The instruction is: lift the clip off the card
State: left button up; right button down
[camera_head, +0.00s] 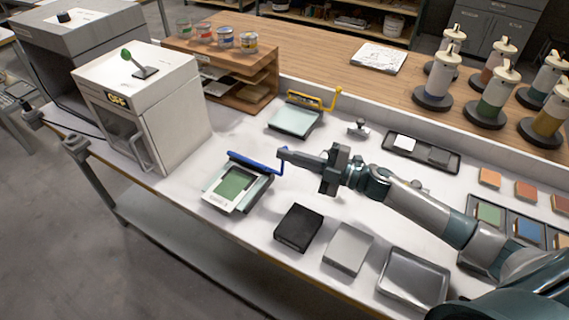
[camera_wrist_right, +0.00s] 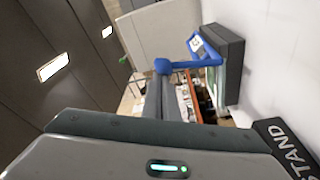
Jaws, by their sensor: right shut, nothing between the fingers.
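A card with a green patch (camera_head: 234,185) lies on a dark tilted stand on the white bench. A blue clip (camera_head: 250,163) runs along the stand's upper edge, with a raised arm at its right end. In the right wrist view the blue clip (camera_wrist_right: 206,62) shows with a round knob. My right gripper (camera_head: 283,153) is shut and empty, its fingertips at the clip's raised right end. In the wrist view its fingers (camera_wrist_right: 158,98) overlap the knob; I cannot tell whether they touch it. My left gripper is not in view.
A second stand with a yellow clip (camera_head: 313,100) is behind. A white cabinet (camera_head: 170,115) stands left. A black block (camera_head: 298,228), a grey block (camera_head: 348,247) and a metal tray (camera_head: 413,278) lie in front. A small metal piece (camera_head: 358,128) stands behind my gripper.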

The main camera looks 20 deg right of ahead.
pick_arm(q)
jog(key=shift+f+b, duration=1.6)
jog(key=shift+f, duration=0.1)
pick_arm(e)
jog(key=shift+w+d+f+m+t, duration=0.15)
jog(key=shift+w+d+f+m, duration=0.1)
jog(key=shift+w+d+m, duration=0.4)
jog(key=shift+w+d+f+m+t, duration=0.1)
jog(key=shift+w+d+f+m, duration=0.25)
jog(key=shift+d, duration=0.4)
jog(key=shift+w+d+f+m+t, duration=0.15)
jog(key=shift+w+d+f+m, duration=0.05)
jog(key=shift+w+d+m, duration=0.4)
jog(key=shift+d, duration=0.2)
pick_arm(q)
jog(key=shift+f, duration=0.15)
pick_arm(e)
jog(key=shift+r, duration=0.15)
pick_arm(q)
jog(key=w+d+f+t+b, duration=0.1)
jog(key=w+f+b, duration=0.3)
jog(key=b, duration=0.1)
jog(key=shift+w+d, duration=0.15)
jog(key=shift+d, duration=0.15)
pick_arm(e)
jog(key=s+d+r, duration=0.6)
jog(key=s+r, duration=0.3)
jog(key=r, duration=0.2)
jog(key=shift+s+d, duration=0.2)
jog(key=shift+s, duration=0.1)
